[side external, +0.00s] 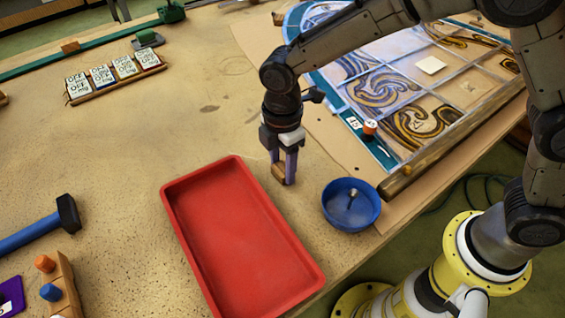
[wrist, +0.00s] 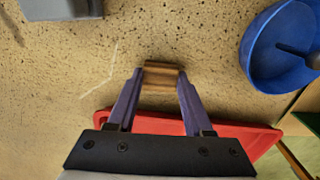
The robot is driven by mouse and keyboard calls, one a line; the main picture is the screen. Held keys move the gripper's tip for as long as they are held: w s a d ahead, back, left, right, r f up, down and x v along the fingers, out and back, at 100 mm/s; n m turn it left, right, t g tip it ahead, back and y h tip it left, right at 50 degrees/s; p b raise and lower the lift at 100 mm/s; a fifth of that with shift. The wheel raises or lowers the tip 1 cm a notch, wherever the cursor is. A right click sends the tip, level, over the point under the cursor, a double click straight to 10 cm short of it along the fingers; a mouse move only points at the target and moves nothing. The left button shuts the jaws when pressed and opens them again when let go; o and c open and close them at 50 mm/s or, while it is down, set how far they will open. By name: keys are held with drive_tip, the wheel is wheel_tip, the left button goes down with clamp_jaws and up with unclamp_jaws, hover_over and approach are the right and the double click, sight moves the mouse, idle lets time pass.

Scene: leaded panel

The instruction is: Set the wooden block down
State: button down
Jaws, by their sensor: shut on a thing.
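My gripper (side external: 284,172) points down between the red tray and the blue bowl, with its purple fingers shut on the wooden block (side external: 278,173). In the wrist view the small brown block (wrist: 161,76) sits between the two fingertips (wrist: 160,88). The block is low, close to the tan table (side external: 130,200); I cannot tell whether it touches the surface.
The empty red tray (side external: 240,240) lies just left of my gripper, and the blue bowl (side external: 352,221) with a small metal item stands to the right. The leaded panel (side external: 400,90) lies behind. A blue-handled hammer (side external: 35,230) is at far left. Bare table lies behind the tray.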

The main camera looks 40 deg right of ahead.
sight(282, 168)
drive_tip(key=shift+c, duration=1.5)
unclamp_jaws()
drive_tip(key=shift+f, duration=0.1)
wheel_tip(282, 168, up, 12)
drive_tip(key=s+d+r+m+t, duration=0.1)
drive_tip(key=s+d+r+m, duration=0.3)
drive_tip(key=d, duration=0.3)
drive_tip(key=s+d+m+t, duration=0.4)
drive_tip(key=s+d+m, duration=1)
drive_tip(key=s+d, duration=0.2)
drive_tip(key=shift+s+f+t, duration=0.15)
drive_tip(key=shift+s+t, duration=0.15)
